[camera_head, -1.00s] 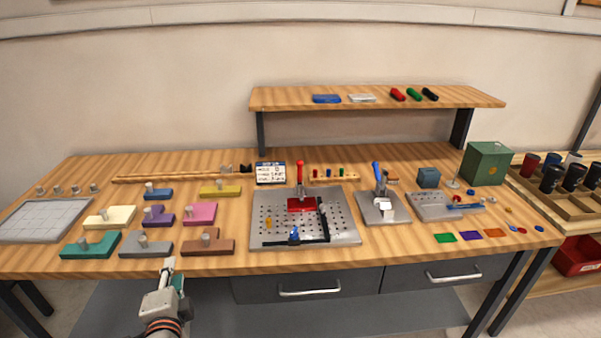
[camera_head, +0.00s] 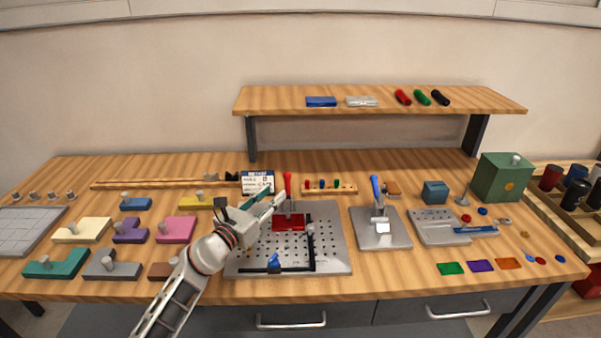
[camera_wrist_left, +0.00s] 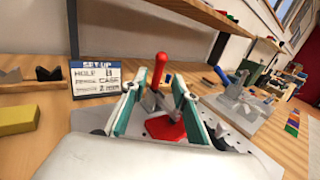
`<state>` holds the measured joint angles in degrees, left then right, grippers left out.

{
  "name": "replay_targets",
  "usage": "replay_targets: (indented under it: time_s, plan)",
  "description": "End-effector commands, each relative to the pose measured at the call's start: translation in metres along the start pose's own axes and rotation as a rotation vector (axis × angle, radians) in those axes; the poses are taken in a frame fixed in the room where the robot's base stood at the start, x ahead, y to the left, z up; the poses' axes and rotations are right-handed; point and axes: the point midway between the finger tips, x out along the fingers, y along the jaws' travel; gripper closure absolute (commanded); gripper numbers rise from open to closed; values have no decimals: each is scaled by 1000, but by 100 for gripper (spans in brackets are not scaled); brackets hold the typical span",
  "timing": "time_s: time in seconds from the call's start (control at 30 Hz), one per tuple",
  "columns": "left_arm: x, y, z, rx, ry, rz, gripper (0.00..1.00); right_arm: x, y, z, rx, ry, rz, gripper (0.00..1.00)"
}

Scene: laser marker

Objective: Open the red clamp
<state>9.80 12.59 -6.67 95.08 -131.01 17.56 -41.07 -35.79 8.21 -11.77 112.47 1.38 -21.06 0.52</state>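The red clamp has an upright red handle (camera_head: 287,184) at the back of the perforated metal plate (camera_head: 335,262). Its handle also shows upright in the left wrist view (camera_wrist_left: 159,70), with a grey metal linkage below. A red block (camera_head: 290,222) lies at the clamp's foot. My left gripper (camera_head: 271,197) is just left of the handle in the head view. In the left wrist view its two green-lined fingers (camera_wrist_left: 156,97) are apart, with the handle framed between and beyond their tips. They hold nothing. My right gripper is not in view.
A blue-handled clamp (camera_head: 376,190) stands on a separate plate to the right. A set-up card (camera_head: 257,181) stands behind my left gripper. A wooden shelf (camera_head: 375,100) overhangs the back. Several coloured blocks lie to the left.

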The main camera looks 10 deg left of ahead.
Motion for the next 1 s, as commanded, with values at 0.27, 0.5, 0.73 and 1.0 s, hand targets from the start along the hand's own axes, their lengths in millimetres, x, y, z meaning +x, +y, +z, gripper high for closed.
replay_targets:
  time_s: [0.27,0.5,0.73,1.0]
  plan:
    - [12,2,-6,33,25,-5,71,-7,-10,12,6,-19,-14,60]
    - [48,1,-7,31,24,-5,71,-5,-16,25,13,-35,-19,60]
    - [74,1,-8,30,24,-4,71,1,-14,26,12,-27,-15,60]
    - [81,1,-8,30,25,-5,71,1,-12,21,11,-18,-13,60]
